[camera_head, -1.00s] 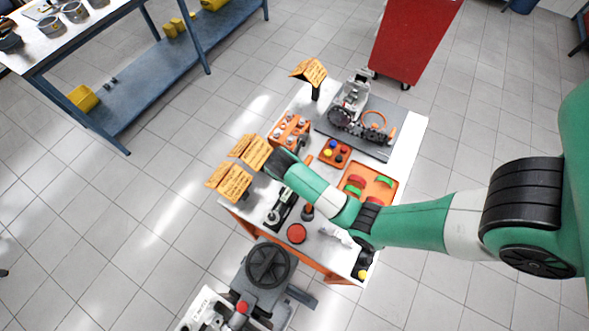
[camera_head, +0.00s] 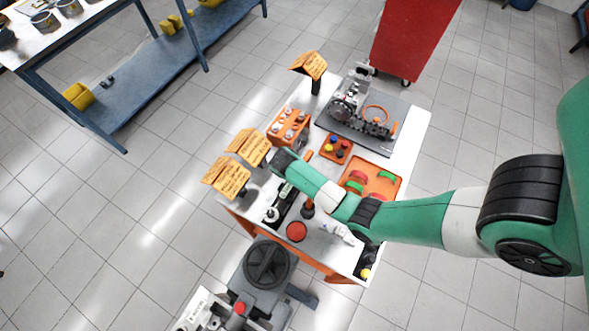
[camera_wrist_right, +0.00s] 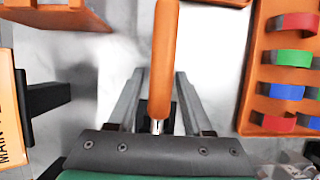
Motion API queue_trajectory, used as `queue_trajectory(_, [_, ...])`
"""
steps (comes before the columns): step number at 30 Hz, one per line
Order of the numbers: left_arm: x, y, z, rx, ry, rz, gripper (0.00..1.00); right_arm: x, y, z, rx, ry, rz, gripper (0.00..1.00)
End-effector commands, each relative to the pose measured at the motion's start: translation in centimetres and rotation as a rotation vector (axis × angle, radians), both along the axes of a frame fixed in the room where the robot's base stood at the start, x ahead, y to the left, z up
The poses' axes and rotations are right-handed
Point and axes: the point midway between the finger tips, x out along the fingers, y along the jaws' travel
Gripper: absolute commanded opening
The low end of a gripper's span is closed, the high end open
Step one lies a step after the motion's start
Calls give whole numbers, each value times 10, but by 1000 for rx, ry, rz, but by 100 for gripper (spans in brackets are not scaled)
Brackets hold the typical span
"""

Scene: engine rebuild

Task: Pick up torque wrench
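A tool with an orange handle (camera_wrist_right: 165,55) and a short silver shaft shows in the right wrist view. I take it for the torque wrench, but cannot make out its full length. My right gripper (camera_wrist_right: 158,95) is open, with one finger on each side of the handle's lower part. A gap shows at the left finger; contact on the right is unclear. In the head view my right wrist hangs over the left part of the white table (camera_head: 408,130) and hides the gripper's fingers. A bit of orange handle (camera_head: 308,156) shows beside the wrist. My left gripper is not in view.
An orange tray (camera_head: 388,196) with red and green parts lies right of the wrist; it also shows in the wrist view (camera_wrist_right: 253,85). Orange signs (camera_head: 228,177) stand close on the left. An orange holder (camera_head: 289,132) and an engine assembly (camera_head: 362,115) are beyond.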

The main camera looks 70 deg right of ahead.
Motion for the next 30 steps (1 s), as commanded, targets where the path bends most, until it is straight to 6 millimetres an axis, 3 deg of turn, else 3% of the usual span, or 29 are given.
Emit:
queue_trajectory(1, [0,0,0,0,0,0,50,0,0,0,0,0,0,39])
queue_trajectory(8, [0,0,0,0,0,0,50,0,0,0,0,0,0,0])
queue_trajectory(30, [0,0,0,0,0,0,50,0,0,0,0,0,0,0])
